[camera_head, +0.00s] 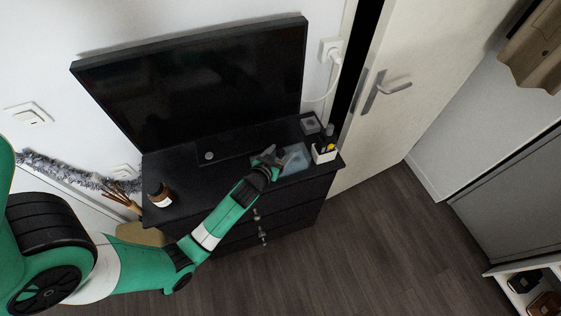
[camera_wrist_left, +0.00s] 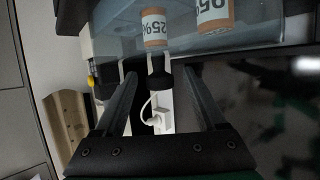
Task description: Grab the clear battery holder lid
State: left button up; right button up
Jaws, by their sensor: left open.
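The clear battery holder (camera_head: 295,159) is a pale, see-through box on the right part of the black dresser top. In the left wrist view the clear holder (camera_wrist_left: 117,28) fills the top of the picture, with two orange-and-white batteries (camera_wrist_left: 153,27) showing in it. I cannot make out the lid apart from the box. My left gripper (camera_head: 272,155) is just left of the holder in the head view. In the wrist view its fingers (camera_wrist_left: 159,75) are apart, with the holder beyond the tips and nothing clearly held. My right gripper is not in view.
A black television (camera_head: 200,85) stands behind on the dresser (camera_head: 185,185). A small white box (camera_head: 324,154) with a yellow item is right of the holder, and a grey item (camera_head: 311,123) is behind. A brown jar (camera_head: 160,194) stands at the left end.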

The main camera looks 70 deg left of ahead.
pick_arm(q)
jog(key=shift+w+a+f, duration=0.1)
jog(key=shift+w+a, duration=0.05)
grip_shut()
dwell(1.4)
